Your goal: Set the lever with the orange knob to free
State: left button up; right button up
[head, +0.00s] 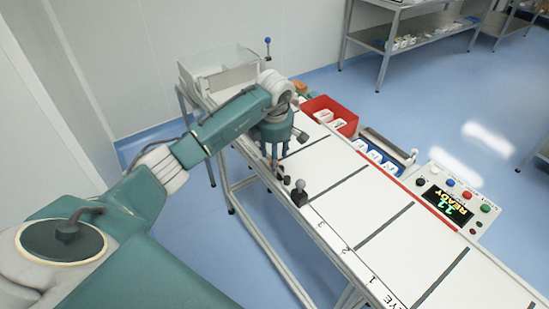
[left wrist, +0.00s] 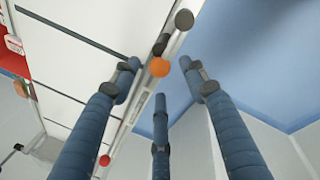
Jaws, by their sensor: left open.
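The orange knob (left wrist: 160,67) shows in the left wrist view at the edge rail of the white table, between the fingertips of my left gripper (left wrist: 164,80). My left gripper is open, its fingers spread around the knob and apart from it. In the head view the gripper (head: 276,150) hangs over the near edge of the table and largely hides the orange knob. Two dark knobs (left wrist: 161,44) (left wrist: 184,18) stand beside the orange one along the rail. The lever's shaft and any "free" marking cannot be made out. My right gripper is not in view.
The white table (head: 425,250) has dark cross strips and rail labels. A red bin (head: 345,116) and a blue bin (head: 391,168) stand along its far side, near a control panel (head: 452,200) showing READY. A clear-walled box (head: 225,73) stands at the far end.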

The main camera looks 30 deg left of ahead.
aim_at(279, 169)
pick_arm(q)
jog(key=shift+w+a+f, duration=0.1)
jog(key=shift+w+f, duration=0.05)
jog(key=shift+f, duration=0.7)
jog(key=shift+w+f, duration=0.1)
jog(key=shift+f, duration=0.75)
grip_shut()
